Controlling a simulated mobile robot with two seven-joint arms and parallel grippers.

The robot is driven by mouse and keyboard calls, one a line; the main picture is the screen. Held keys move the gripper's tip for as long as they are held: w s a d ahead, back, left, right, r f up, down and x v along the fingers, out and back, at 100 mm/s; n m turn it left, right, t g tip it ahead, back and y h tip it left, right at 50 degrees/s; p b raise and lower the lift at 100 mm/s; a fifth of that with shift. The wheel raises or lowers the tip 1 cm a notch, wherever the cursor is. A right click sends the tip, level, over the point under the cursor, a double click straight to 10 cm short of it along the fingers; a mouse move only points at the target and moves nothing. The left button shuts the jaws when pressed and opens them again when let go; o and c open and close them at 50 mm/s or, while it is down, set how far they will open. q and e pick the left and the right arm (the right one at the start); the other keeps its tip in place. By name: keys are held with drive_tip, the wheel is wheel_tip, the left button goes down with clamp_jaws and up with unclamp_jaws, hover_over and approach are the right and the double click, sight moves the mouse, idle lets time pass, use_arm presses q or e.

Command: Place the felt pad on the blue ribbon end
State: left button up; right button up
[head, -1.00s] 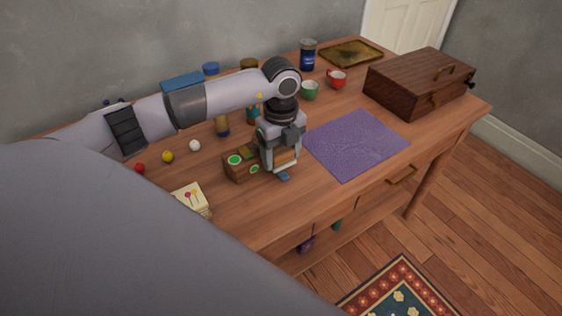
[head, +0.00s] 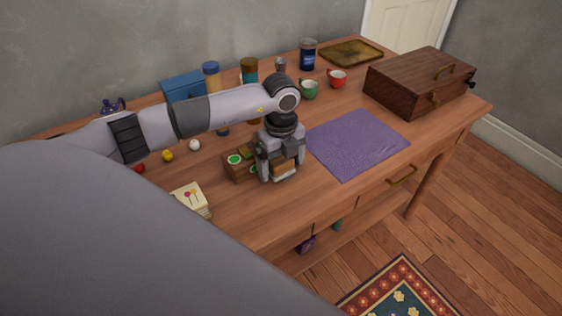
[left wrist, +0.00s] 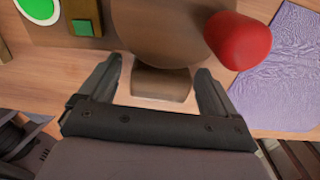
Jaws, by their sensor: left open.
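A brown rounded part and a red knob-like thing (left wrist: 238,40) lie just beyond the fingers. A small green square (left wrist: 82,27) sits on the box; I cannot tell whether it is the felt pad. No blue ribbon end is identifiable now; the gripper may hide it. My right gripper is not in view.
A purple mat (head: 357,142) lies flat to the right of the gripper. A dark wooden case (head: 418,82), red cup (head: 337,78) and green cup (head: 310,89) stand farther back. Cards (head: 190,198) and small balls lie left. The table's front edge is close.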

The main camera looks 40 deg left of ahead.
sight(281, 159)
use_arm(q)
wheel_tip(281, 159, up, 12)
drive_tip(key=shift+r, duration=0.2)
idle(0.7)
